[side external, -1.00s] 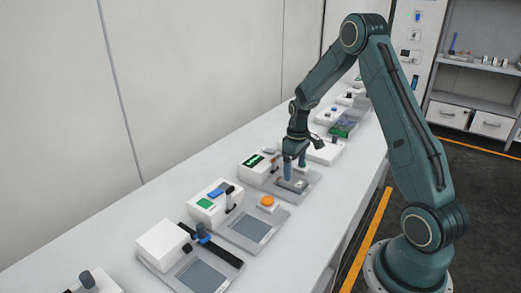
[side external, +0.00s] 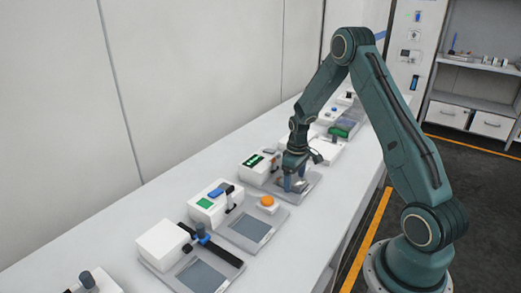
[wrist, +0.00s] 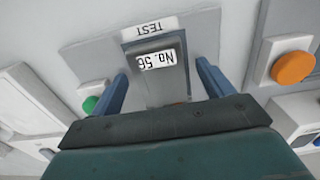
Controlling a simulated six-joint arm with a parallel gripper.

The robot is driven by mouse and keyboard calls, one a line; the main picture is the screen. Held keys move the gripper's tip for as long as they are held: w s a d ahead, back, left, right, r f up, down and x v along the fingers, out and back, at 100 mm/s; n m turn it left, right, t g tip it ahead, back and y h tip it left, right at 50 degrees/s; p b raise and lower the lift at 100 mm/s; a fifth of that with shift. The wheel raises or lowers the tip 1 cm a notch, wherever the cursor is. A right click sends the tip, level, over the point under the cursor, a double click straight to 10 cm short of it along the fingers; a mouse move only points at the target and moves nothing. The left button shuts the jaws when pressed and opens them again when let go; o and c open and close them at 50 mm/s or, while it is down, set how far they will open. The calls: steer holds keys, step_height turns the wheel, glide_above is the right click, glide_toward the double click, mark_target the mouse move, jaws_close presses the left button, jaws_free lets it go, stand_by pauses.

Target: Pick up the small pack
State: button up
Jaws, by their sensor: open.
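The small pack (wrist: 165,85) is a grey block with a white label reading "No. 56", upside down in the wrist view. It lies on a grey plate (wrist: 205,30) beside a white "TEST" label. My gripper (wrist: 162,76) is open, with one blue finger on each side of the pack. Gaps show between the fingers and the pack in that view. In the side external view my gripper (side external: 293,183) is low over the plate (side external: 310,184) and mostly hides the pack.
An orange button (wrist: 293,67) is to the right and a green button (wrist: 90,104) to the left in the wrist view. White boxes with plates line the bench (side external: 130,220) on both sides. A wall runs behind it.

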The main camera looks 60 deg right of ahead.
mark_target(295, 181)
steer(key=c, duration=1.2)
steer(key=shift+c, duration=0.3)
steer(key=shift+r, duration=0.1)
step_height(295, 181, up, 20)
